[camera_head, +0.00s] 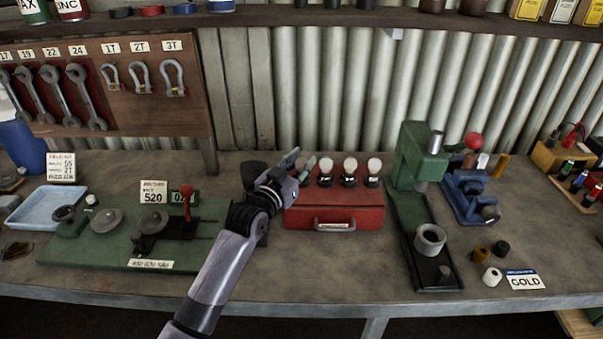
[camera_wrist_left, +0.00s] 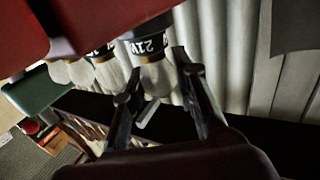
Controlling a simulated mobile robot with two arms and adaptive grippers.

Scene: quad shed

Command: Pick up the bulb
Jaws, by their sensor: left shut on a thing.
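A red box (camera_head: 334,215) with a front handle stands in the middle of the bench. Three white bulbs with dark bases show upright along its top, including a middle bulb (camera_head: 349,166) and a right bulb (camera_head: 374,166). My left gripper (camera_head: 298,166) is at the left end of this row. In the left wrist view, its fingers (camera_wrist_left: 157,88) are shut on a bulb (camera_wrist_left: 154,76) with a dark, lettered collar. Other bulbs (camera_wrist_left: 108,74) stand beside it there. The held bulb is mostly hidden by the gripper in the head view. My right gripper is out of view.
A green press (camera_head: 412,160) stands to the right of the box, with a blue vise (camera_head: 468,195) beyond. A green fixture (camera_head: 100,247) and a blue tray (camera_head: 48,207) are to the left. The bench front before the box is clear. A corrugated wall is behind.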

